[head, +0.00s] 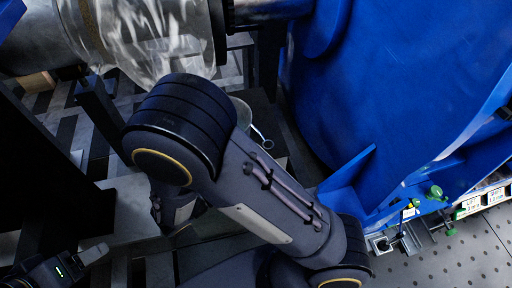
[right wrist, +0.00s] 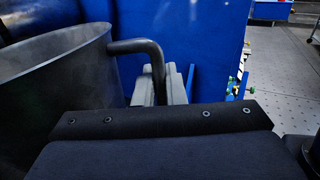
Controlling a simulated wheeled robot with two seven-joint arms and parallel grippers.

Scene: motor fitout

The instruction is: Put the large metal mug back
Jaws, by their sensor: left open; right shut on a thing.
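The large metal mug (right wrist: 60,85) is a dark grey, wide vessel filling the left of the right wrist view. Its bent handle (right wrist: 137,47) sticks out to the right. My right gripper (right wrist: 172,85) is shut on the handle, its grey fingers around the handle's downward part. In the head view my right arm covers this gripper. A small part of a grey rounded vessel shows behind the arm (head: 243,112); I cannot tell if it is the mug. My left gripper (head: 88,262) is open and empty at the lower left of the head view.
A large blue housing (head: 400,80) fills the upper right, with a blue panel (right wrist: 205,45) close behind the handle. A plastic-wrapped cylinder (head: 150,35) lies at the top left. Black frame bars (head: 100,110) stand below it. A perforated grey surface (head: 450,262) with small clamps is at the lower right.

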